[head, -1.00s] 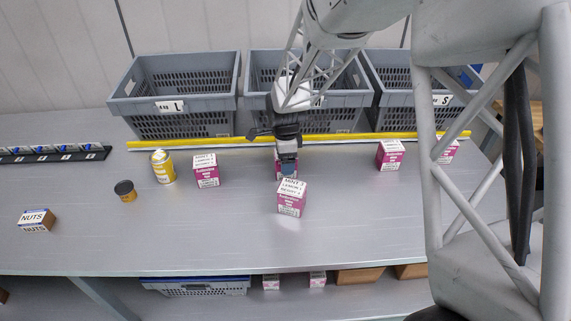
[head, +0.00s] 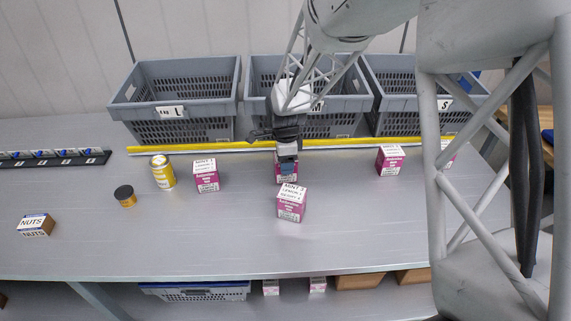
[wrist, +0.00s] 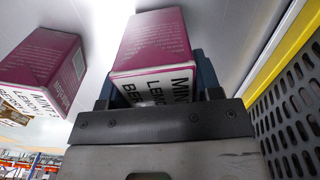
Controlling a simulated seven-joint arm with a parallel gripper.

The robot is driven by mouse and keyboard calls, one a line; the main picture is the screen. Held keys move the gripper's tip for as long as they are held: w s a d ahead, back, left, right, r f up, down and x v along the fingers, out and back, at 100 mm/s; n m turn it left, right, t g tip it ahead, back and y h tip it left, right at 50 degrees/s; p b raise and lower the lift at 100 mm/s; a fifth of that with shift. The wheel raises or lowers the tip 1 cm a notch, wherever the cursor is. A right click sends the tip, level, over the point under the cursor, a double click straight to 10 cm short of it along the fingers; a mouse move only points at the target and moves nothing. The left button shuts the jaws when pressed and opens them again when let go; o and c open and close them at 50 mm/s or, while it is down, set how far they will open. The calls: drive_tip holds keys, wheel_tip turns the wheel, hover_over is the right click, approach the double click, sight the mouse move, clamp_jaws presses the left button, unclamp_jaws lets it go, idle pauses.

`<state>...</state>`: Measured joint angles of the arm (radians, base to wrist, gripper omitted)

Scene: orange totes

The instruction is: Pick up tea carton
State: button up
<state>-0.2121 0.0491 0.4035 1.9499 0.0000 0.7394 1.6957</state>
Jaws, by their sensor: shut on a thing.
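My gripper (head: 287,166) is shut on a magenta and white tea carton (head: 286,177) in the middle of the table, just in front of the yellow strip. In the wrist view the held tea carton (wrist: 155,60) stands between the two fingers, its white lettered top towards the gripper. The gripper hides part of it in the head view, and I cannot tell whether its base touches the table. A like carton (head: 291,203) stands apart, nearer the front; a carton (wrist: 42,68) also shows at the left of the wrist view. Other like cartons stand left (head: 206,175) and right (head: 390,159).
Grey crates marked L (head: 180,95), M (head: 335,103) and S (head: 400,85) stand behind the yellow strip (head: 200,147). A yellow can (head: 163,171), an orange jar with a dark lid (head: 126,196) and a nuts box (head: 36,225) are at left. The table's front is clear.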

wheel_tip(320, 180, up, 9)
drive_tip(key=shift+r, duration=0.1)
idle(0.4)
idle(0.7)
drive_tip(key=s+d+f+m, duration=0.2)
drive_tip(key=s+d, duration=0.8)
drive_tip(key=s, duration=0.4)
drive_tip(key=s+d+f+m, duration=0.2)
drive_tip(key=s+d+m, duration=0.1)
drive_tip(key=s+d, duration=0.7)
drive_tip(key=shift+s+d+f, duration=0.2)
drive_tip(key=shift+s+f, duration=0.2)
drive_tip(key=shift+s, duration=1.5)
drive_tip(key=shift+w, duration=0.15)
drive_tip(key=w+d+f, duration=0.1)
drive_tip(key=w+d, duration=0.1)
drive_tip(key=w, duration=1.3)
drive_tip(key=shift+w+d+f, duration=0.25)
drive_tip(key=shift+w+d, duration=0.05)
